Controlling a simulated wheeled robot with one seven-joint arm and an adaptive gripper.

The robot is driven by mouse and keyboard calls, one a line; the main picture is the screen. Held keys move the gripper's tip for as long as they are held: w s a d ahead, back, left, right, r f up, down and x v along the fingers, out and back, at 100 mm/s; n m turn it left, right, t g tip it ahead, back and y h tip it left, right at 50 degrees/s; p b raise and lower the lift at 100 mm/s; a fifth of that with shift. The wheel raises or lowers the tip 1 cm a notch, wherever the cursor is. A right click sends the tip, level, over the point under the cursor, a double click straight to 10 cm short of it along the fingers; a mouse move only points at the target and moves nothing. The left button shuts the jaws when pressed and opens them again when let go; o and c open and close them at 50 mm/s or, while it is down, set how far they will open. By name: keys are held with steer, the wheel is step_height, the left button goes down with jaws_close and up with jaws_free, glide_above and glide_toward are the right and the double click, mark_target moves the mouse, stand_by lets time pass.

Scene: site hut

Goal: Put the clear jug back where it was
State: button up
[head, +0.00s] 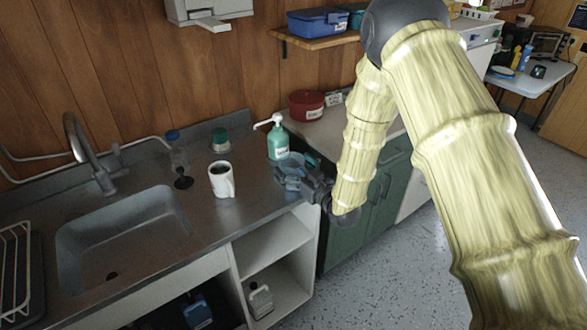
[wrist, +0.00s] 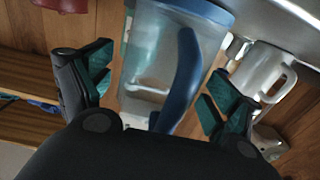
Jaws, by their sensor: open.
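The clear jug (wrist: 150,50) has a blue rim and a blue handle. In the wrist view it lies between the two spread fingers of my gripper (wrist: 162,88), with a visible space beside each finger. In the head view my gripper (head: 305,184) is at the right end of the steel counter. The jug (head: 288,171) shows there as a small bluish shape just left of it, partly hidden by the fingers. My gripper is open around the jug, not closed on it. The jug's base is hard to make out.
A white mug (head: 222,183) with dark contents stands left of the jug. A green pump bottle (head: 278,140) stands close behind it. A green-capped jar (head: 220,142), a blue-capped bottle (head: 177,149) and the sink (head: 125,235) are farther left. A red tin (head: 306,105) is behind.

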steer(key=shift+d+r, duration=0.1)
steer(key=b+v, duration=0.3)
steer(key=v, duration=0.9)
steer(key=shift+b, duration=0.35)
steer(key=s+d+f+m+g+h, duration=0.2)
steer(key=s+d+f+g+h, duration=0.15)
steer(key=s+f, duration=0.6)
steer(key=s+d+f+m+g+h, duration=0.3)
steer(key=s+d+f+h, duration=0.15)
steer(key=f, duration=0.95)
steer(key=s+d+f+m+g+h, duration=0.1)
steer(key=s+d+f+g, duration=0.1)
steer(key=s, duration=0.7)
steer(key=s+d+f+m+g, duration=0.1)
steer(key=s+d+f+g, duration=0.1)
steer(key=s+f, duration=0.3)
steer(key=s+d+f+g+h, duration=0.1)
steer(key=s+d+f+g, duration=0.2)
steer(key=s, duration=1)
steer(key=shift+s+f+m+g+h, duration=0.3)
steer(key=shift+f+m+g, duration=0.1)
steer(key=shift+g, duration=0.15)
steer(key=shift+d, duration=0.1)
